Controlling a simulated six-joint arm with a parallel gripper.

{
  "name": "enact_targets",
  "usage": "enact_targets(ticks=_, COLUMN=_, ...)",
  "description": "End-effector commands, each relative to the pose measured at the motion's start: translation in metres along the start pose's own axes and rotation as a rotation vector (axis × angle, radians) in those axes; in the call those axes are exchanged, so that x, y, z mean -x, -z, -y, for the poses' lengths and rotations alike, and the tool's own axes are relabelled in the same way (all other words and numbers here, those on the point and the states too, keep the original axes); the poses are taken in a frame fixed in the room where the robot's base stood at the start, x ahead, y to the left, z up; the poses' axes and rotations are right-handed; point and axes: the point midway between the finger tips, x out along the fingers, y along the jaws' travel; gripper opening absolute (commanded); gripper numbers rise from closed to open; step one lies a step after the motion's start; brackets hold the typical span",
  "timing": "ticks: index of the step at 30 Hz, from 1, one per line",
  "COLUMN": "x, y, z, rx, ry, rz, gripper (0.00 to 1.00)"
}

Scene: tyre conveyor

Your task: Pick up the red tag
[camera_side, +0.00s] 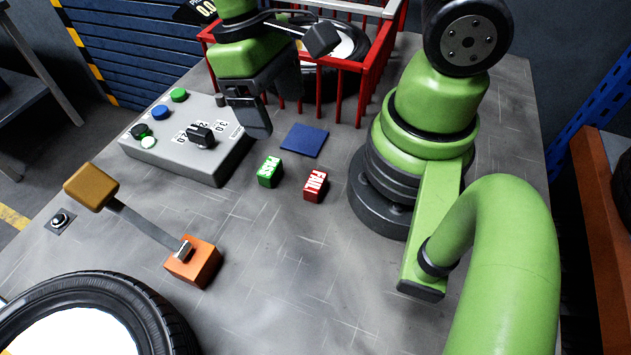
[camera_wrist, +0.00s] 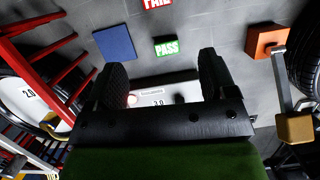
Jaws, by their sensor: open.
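The red tag (camera_side: 316,185), a small block marked FAIL, lies on the grey table between my arm's base and the green tag. It also shows at the top edge of the wrist view (camera_wrist: 157,3), partly cut off. The green tag (camera_side: 269,171), marked PASS, lies just left of it and shows in the wrist view (camera_wrist: 167,47). My gripper (camera_side: 258,118) hangs above the table by the control box, up and left of both tags. In the wrist view its two fingers (camera_wrist: 160,75) are apart with nothing held between them.
A blue square pad (camera_side: 305,140) lies behind the tags. A grey control box (camera_side: 190,140) with buttons and a dial stands left. A red crate (camera_side: 350,70) holding a tyre is behind. An orange block with a lever (camera_side: 195,262) stands front left. The front middle table is clear.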

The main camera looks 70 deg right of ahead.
Motion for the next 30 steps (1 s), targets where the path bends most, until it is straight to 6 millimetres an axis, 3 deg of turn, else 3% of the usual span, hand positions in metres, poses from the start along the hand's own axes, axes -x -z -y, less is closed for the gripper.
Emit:
enact_targets(ticks=3, x=-0.023, y=-0.001, z=0.000, rx=0.027, ry=-0.028, rz=0.085, gripper=0.78)
enact_targets(ticks=30, x=-0.123, y=-0.013, z=0.000, rx=0.040, ry=-0.039, rz=0.127, gripper=0.78)
